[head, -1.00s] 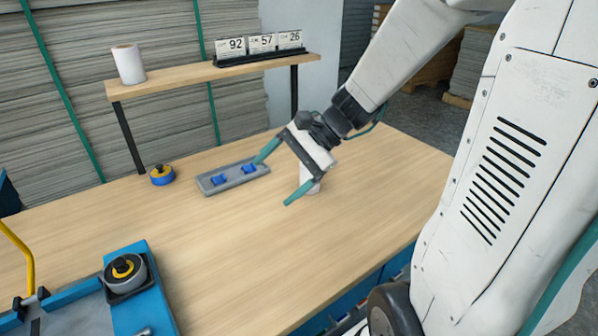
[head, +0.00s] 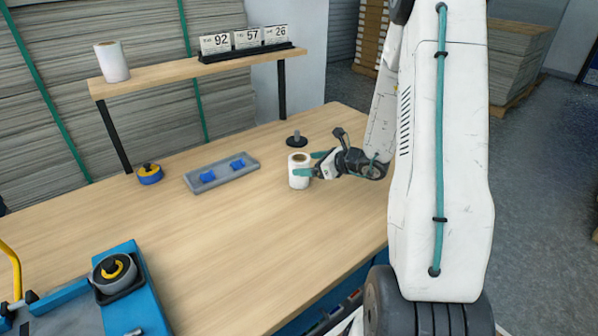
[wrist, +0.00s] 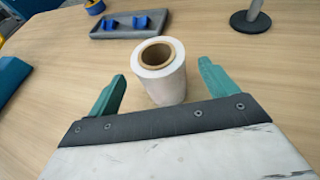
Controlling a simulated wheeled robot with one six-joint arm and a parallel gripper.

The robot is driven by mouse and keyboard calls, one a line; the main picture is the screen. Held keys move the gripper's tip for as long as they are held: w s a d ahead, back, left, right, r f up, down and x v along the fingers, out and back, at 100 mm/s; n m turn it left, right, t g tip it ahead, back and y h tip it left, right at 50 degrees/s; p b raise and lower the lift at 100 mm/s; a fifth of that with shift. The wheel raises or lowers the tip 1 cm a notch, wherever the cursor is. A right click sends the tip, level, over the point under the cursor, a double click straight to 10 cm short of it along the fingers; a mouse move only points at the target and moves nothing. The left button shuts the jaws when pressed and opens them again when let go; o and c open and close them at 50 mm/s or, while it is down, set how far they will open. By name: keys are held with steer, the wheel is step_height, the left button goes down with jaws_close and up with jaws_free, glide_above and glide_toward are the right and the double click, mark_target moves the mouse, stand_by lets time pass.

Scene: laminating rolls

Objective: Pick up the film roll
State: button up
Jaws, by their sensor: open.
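A white film roll (head: 299,173) with a brown cardboard core stands upright on the wooden table, right of the grey holder. It also shows in the wrist view (wrist: 161,76), standing just beyond and between my two teal fingers. My gripper (head: 312,163) is level and open, coming at the roll from the right side. In the wrist view my gripper (wrist: 160,85) has one finger left and one right of the roll, with gaps visible on both sides. A second white roll (head: 112,61) stands on the raised shelf at the back left.
A grey holder (head: 190,184) with blue cradles lies left of the roll. A dark disc with a peg (head: 297,140) stands behind it. A blue-yellow tape roll (head: 150,174) and a blue machine (head: 150,295) are further left. The front middle table (head: 225,235) is clear.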

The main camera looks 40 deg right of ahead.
mark_target(299, 163)
steer(key=x, duration=0.4)
steer(key=shift+w, duration=0.15)
steer(key=c, duration=1.2)
steer(key=shift+r, duration=0.1)
